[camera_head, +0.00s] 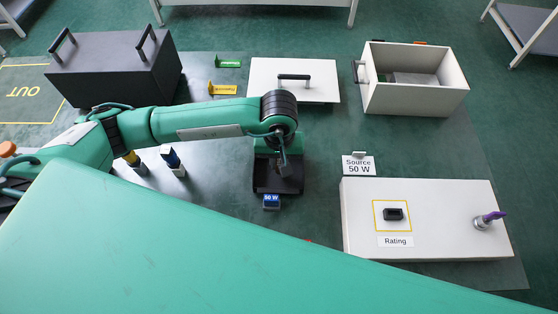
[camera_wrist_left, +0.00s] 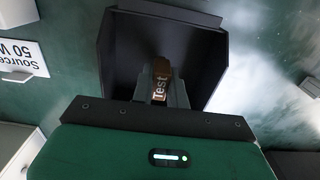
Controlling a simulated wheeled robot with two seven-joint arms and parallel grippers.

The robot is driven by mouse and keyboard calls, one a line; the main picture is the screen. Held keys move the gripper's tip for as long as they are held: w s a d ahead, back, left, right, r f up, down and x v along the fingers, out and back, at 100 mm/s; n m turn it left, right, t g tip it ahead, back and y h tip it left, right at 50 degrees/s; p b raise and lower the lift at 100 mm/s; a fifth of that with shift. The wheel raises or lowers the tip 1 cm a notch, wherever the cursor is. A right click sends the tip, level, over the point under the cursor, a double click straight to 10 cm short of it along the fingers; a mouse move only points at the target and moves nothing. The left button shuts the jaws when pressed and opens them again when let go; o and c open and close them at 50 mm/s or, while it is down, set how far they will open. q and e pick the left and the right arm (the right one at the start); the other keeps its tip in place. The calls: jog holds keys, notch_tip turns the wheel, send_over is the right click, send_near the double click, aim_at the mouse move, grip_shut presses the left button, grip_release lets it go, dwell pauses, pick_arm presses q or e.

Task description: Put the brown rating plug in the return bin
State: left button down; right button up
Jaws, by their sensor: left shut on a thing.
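My left gripper (camera_wrist_left: 160,92) is shut on a brown plug (camera_wrist_left: 161,68) with the word "Test" on it. In the left wrist view the plug shows against a dark, open-topped bin (camera_wrist_left: 118,50); I cannot tell how far it is above the bin's floor. In the head view my left gripper (camera_head: 279,172) points down over this dark bin (camera_head: 292,188), and the plug is hidden by the arm. My right gripper is not in view.
A white box (camera_head: 430,240) with a "Rating" label and a black part (camera_head: 393,214) is at right. A white open crate (camera_head: 415,98) and a black case (camera_head: 115,70) stand behind. Green hides the front.

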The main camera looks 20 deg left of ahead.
pick_arm(q)
jog(key=shift+f, duration=0.5)
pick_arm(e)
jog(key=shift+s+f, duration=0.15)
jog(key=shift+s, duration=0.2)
pick_arm(q)
jog(key=shift+f, duration=0.15)
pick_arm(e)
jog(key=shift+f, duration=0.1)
pick_arm(q)
jog(key=c, duration=1.4)
grip_release()
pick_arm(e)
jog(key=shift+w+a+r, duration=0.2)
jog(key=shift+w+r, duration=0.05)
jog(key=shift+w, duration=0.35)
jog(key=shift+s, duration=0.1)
